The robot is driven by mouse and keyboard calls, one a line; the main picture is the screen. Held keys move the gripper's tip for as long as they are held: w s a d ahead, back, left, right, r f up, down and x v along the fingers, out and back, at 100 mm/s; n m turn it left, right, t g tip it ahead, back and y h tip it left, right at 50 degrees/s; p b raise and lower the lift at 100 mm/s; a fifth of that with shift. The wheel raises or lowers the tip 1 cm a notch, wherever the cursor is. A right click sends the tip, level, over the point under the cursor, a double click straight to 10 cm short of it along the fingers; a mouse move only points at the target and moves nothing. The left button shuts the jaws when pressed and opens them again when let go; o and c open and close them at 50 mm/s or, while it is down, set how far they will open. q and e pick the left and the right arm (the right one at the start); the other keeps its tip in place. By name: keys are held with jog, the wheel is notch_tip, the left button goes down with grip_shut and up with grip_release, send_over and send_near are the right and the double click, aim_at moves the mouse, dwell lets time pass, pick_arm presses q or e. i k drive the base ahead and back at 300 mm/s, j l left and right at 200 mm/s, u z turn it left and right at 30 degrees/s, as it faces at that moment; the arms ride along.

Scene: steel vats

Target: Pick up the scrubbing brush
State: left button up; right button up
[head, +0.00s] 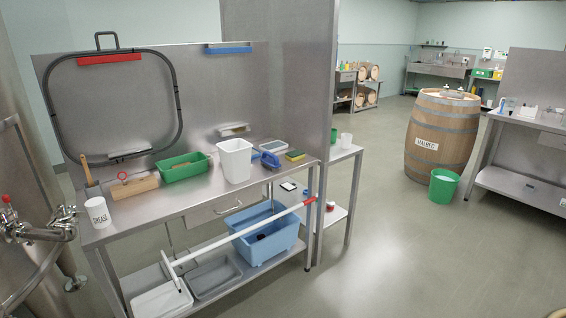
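No item is clearly readable as the scrubbing brush at this size. A blue item with a handle-like loop (266,159) lies on the steel bench (195,199), right of a white square bucket (235,161); it may be the brush. A brush-like tool with an upright wooden handle (88,171) stands at the bench's left end, behind a white tub marked GREASE (98,212). Neither of my grippers is in view.
The bench also holds a wooden block (135,187), a green tray (184,167) and a yellow-green sponge (295,155). A white pole with a red end (245,235) slants across the bench front, over a blue tub (262,247). Floor at right (400,260) is clear.

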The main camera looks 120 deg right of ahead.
aim_at(271, 161)
jog(key=z, duration=3.8)
jog(key=i+l+u, duration=0.15)
jog(key=l, duration=0.25)
jog(key=i+l+u, duration=0.2)
jog(key=l, duration=0.25)
jog(key=l+u, duration=0.15)
jog(key=l, duration=0.3)
jog(key=i+l+u, duration=0.2)
jog(key=l, duration=0.25)
jog(key=z, duration=0.25)
jog(key=i+j+z, duration=0.15)
jog(key=i+z, duration=0.25)
jog(key=i+j+z, duration=0.4)
jog(key=k+l, duration=0.05)
jog(key=l, duration=0.1)
